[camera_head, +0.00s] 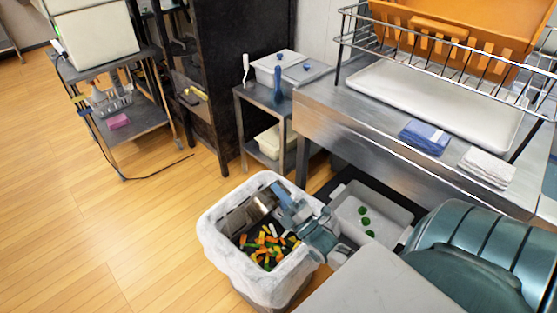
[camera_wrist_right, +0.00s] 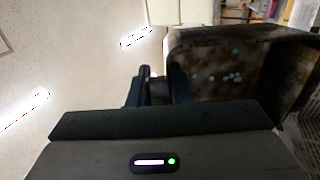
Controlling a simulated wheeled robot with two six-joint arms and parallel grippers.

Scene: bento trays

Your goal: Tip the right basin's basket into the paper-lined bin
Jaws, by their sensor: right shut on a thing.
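The bin (camera_head: 222,262) stands on the floor with a white paper liner folded over its rim. My right gripper (camera_head: 280,197) is over the bin, shut on the metal basket (camera_head: 240,217), which is tilted over inside the bin's mouth. Orange, green, yellow and white scraps (camera_head: 268,247) lie in the bin below the basket. In the right wrist view the basket (camera_wrist_right: 270,65) is right of the fingers (camera_wrist_right: 163,85); its brownish inside shows several small pale spots. The right basin (camera_head: 347,208) is grey, with several green bits (camera_head: 365,220) in it. My left gripper is not in view.
A steel counter (camera_head: 325,105) with a wire rack, an orange crate (camera_head: 440,30), a blue cloth (camera_head: 424,137) and a white cloth (camera_head: 487,166) stands behind. A small side table (camera_head: 262,95) and a shelf cart (camera_head: 130,125) stand farther back. Floor at left is clear.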

